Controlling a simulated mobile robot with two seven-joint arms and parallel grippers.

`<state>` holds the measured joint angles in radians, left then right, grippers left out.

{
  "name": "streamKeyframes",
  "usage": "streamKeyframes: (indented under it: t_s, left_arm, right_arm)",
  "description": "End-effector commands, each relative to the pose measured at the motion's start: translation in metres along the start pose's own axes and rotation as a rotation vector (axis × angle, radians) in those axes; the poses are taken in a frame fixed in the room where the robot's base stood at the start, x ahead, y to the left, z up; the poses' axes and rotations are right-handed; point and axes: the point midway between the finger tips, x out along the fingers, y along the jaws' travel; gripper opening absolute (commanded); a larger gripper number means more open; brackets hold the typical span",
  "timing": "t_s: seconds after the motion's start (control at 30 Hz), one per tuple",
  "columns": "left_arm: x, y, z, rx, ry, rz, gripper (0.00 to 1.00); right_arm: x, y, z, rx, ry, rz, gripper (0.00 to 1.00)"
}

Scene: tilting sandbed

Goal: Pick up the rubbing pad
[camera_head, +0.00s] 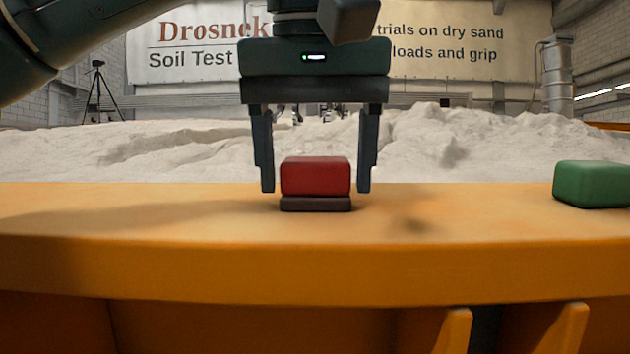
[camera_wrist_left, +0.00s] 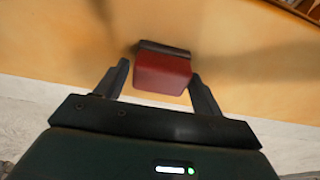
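A red block with a dark base layer, which looks like the rubbing pad (camera_head: 315,177), rests on the orange ledge (camera_head: 160,215) in the head view. It also shows in the left wrist view (camera_wrist_left: 162,73). My left gripper (camera_head: 315,188) points down over it, with one finger on each side. The fingers are open, and a gap shows between each finger and the pad in the head view. In the left wrist view the gripper (camera_wrist_left: 160,80) also has its fingers apart around the red block. My right gripper is not in view.
A green block (camera_head: 592,184) sits on the ledge at the far right. Pale uneven sand (camera_head: 130,150) lies behind the ledge. The ledge left of the red pad is clear. A tripod (camera_head: 99,92) and a banner stand far back.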

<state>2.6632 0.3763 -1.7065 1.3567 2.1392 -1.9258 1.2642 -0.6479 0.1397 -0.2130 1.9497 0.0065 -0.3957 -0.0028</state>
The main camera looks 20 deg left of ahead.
Motion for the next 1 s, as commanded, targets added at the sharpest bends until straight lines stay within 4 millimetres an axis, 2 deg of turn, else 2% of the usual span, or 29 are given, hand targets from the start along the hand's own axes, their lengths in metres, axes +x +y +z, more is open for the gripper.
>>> streamKeyframes:
  t_s: [0.03,0.43,0.77,1.0]
  left_arm:
    - [0.000,0.000,0.000,0.000,0.000,0.000,0.64]
    - [0.000,0.000,0.000,0.000,0.000,0.000,0.32]
    - [-0.003,0.000,-0.001,0.001,0.001,0.001,0.32]
    - [-0.021,0.001,-0.009,0.000,0.001,0.002,0.32]
  right_arm:
    - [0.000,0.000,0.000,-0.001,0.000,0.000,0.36]
    - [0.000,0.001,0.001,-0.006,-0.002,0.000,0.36]
    - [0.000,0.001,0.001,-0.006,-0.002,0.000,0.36]
    - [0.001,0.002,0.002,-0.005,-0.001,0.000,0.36]
